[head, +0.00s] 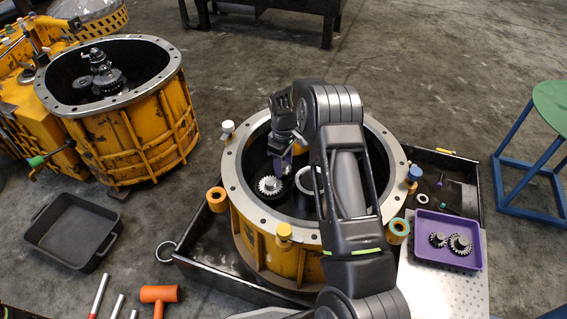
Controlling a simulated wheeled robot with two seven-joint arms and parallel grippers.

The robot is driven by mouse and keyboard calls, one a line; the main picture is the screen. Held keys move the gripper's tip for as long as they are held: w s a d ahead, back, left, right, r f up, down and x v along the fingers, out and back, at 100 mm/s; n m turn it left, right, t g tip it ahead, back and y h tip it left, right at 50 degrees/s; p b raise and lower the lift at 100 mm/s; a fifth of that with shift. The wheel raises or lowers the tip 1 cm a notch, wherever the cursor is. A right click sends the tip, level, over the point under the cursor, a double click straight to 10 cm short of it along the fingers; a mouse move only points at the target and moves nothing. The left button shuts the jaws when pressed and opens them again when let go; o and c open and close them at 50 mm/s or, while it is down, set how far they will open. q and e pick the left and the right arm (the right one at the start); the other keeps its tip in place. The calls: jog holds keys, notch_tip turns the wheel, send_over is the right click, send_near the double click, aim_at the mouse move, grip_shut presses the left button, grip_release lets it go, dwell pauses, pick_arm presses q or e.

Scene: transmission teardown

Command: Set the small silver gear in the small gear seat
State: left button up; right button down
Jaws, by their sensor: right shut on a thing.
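My right arm reaches in from the bottom over the round yellow housing (262,237). My right gripper (283,168) points down inside it and is shut on a small grey piece, seemingly the small silver gear, mostly hidden by the fingers. A bright silver toothed gear (269,186) sits in the housing just below and left of the fingertips. A pale ring-topped cylinder (306,180) stands to its right, partly behind my arm. I cannot tell which part is the small gear seat, or whether the held piece touches anything. My left gripper is out of view.
A purple tray (447,262) with two dark gears lies at right on a perforated plate (430,293). Coloured posts stand around the housing rim. A second yellow housing (125,140), a black bin (72,230) and an orange mallet (160,295) are at left.

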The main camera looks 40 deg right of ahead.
jog(key=shift+f, duration=0.15)
dwell(0.4)
jog(key=c, duration=0.6)
grip_release()
jog(key=shift+c, duration=0.2)
jog(key=shift+r, duration=0.25)
notch_tip(320, 180, up, 7)
jog(key=p, duration=0.2)
jog(key=shift+r+p, duration=0.1)
jog(key=shift+p, duration=0.25)
jog(key=shift+r, duration=0.1)
